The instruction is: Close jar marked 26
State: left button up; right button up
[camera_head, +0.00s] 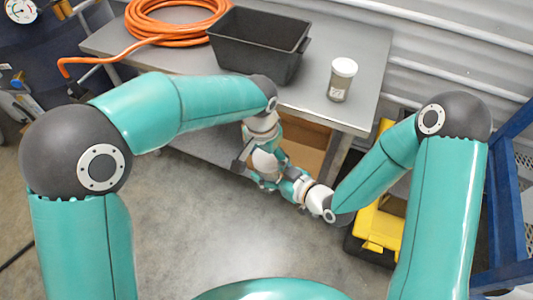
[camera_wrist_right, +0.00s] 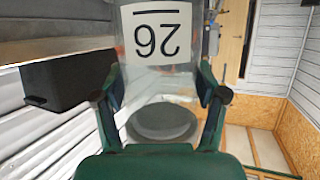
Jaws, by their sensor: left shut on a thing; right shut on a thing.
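The jar marked 26 (camera_wrist_right: 157,42) fills the top middle of the right wrist view. It is clear, and its label is upside down there. My right gripper (camera_wrist_right: 160,88) has a finger on each side of it and is shut on it. The jar's pale round end faces the camera; I cannot tell whether it is bare or lidded. In the head view my left gripper (camera_head: 250,165) is in front of the table, close to my right gripper, which comes in from the lower right. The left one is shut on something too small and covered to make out.
A grey table (camera_head: 352,45) carries a black bin (camera_head: 255,45), a coiled orange hose (camera_head: 165,22) and another jar with a white lid (camera_head: 340,80). A yellow and black case (camera_head: 380,225) sits on the floor at right, near a blue frame (camera_head: 500,215). Floor at lower middle is clear.

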pick_arm(q)
jog(key=shift+f, duration=0.5)
jog(key=m, duration=0.4)
jog(key=shift+w+a+g, duration=0.1)
jog(key=shift+g, duration=0.2)
jog(key=m, duration=0.6)
jog(key=shift+w+g, duration=0.15)
jog(key=shift+g, duration=0.15)
jog(key=m, duration=0.6)
jog(key=shift+w+g, duration=0.1)
jog(key=shift+g, duration=0.3)
jog(key=m, duration=0.4)
jog(key=shift+w+m, duration=0.1)
jog(key=shift+m, duration=0.3)
jog(key=m, duration=0.3)
jog(key=m+y, duration=0.1)
jog(key=m, duration=0.2)
jog(key=shift+m+g, duration=0.3)
jog(key=shift+m, duration=0.1)
jog(key=m, duration=0.4)
jog(key=shift+w+d+m+y, duration=0.1)
jog(key=shift+d+m+y, duration=0.1)
jog(key=shift+m+y, duration=0.15)
jog(key=o, duration=0.7)
